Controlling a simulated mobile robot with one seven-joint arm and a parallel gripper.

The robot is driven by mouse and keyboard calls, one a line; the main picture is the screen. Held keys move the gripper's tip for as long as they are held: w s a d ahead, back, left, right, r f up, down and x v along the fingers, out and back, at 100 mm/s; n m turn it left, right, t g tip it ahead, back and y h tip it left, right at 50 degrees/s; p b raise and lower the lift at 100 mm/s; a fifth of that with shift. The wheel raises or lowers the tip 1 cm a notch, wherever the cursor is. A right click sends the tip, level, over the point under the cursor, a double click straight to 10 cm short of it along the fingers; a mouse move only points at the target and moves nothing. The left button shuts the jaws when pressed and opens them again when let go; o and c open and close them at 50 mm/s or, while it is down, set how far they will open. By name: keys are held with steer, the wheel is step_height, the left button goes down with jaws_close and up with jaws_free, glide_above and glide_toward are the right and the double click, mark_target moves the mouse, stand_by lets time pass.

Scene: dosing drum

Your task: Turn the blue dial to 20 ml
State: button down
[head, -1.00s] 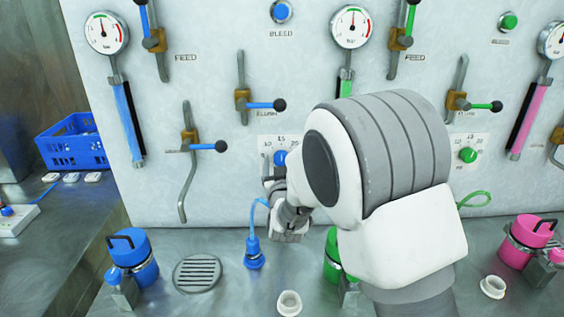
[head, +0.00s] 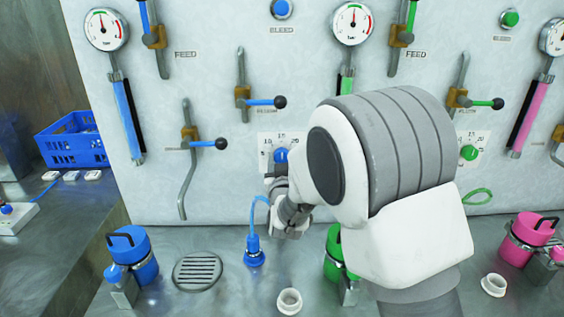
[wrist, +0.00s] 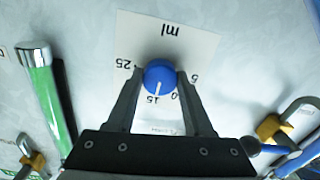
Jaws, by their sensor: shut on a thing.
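The blue dial (head: 281,156) sits on a white scale plate (head: 266,140) on the upright panel. The plate reads 5, 10, 15 and 20 in the head view; my arm hides its right end. In the wrist view, which is upside down, the dial (wrist: 160,76) lies between the two fingertips of my gripper (wrist: 160,78), one on each side. My gripper is shut on it. The dial's white pointer line points close to the 15 mark. The 20 mark is hidden behind the left finger in the wrist view, and 25 shows beyond it.
A green dial (head: 469,153) with its own scale is to the right. Blue-handled (head: 265,102) and green-handled (head: 483,104) levers stick out of the panel. A blue cable plug (head: 254,252), a drain grate (head: 198,271) and colored canisters stand on the metal bench below.

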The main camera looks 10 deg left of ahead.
steer(key=b, duration=0.1)
steer(key=m+b, duration=0.1)
steer(key=b, duration=0.1)
steer(key=shift+f+m, duration=0.3)
steer(key=m+b, duration=0.2)
steer(key=b, duration=0.2)
steer(key=shift+m, duration=0.3)
steer(key=m+b, duration=0.2)
steer(key=b, duration=0.2)
steer(key=shift+r+m, duration=0.1)
steer(key=shift+m, duration=0.3)
steer(key=shift+r+m+b, duration=0.15)
steer(key=shift+m+b, duration=0.55)
steer(key=shift+b, duration=0.3)
steer(key=shift+r, duration=0.1)
steer(key=shift+c, duration=1.4)
jaws_free()
